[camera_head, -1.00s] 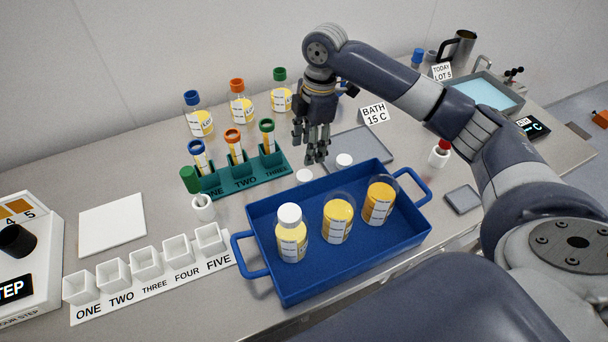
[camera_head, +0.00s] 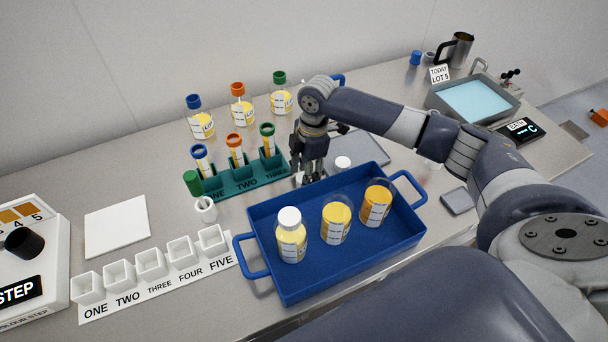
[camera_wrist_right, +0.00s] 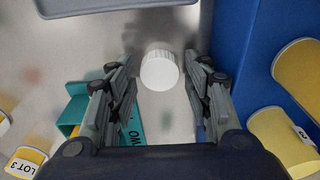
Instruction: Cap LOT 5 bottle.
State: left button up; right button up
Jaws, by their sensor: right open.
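Three bottles with yellow contents stand in the blue tray (camera_head: 275,275). The left bottle (camera_head: 291,245) wears a white cap; the middle bottle (camera_head: 336,222) and right bottle (camera_head: 376,205) are open on top. Their lot numbers are too small to read. My right gripper (camera_head: 311,176) points down behind the tray, beside the green rack. In the right wrist view it is open (camera_wrist_right: 163,75), with a loose white cap (camera_wrist_right: 160,71) between its fingers, apart from both. My left gripper is not in view.
The green tube rack (camera_head: 240,182) is close left of the gripper. The blue tray wall is close on its other side. A grey plate (camera_head: 365,145) lies behind. A white five-cup rack (camera_head: 150,272) and water bath (camera_head: 475,100) stand farther off.

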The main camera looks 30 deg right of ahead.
jog(key=shift+f, duration=0.35)
jog(key=shift+c, duration=0.2)
jog(key=c, duration=0.5)
notch_tip(320, 180, up, 10)
jog(key=shift+r+b, duration=0.1)
jog(key=shift+b, duration=1.05)
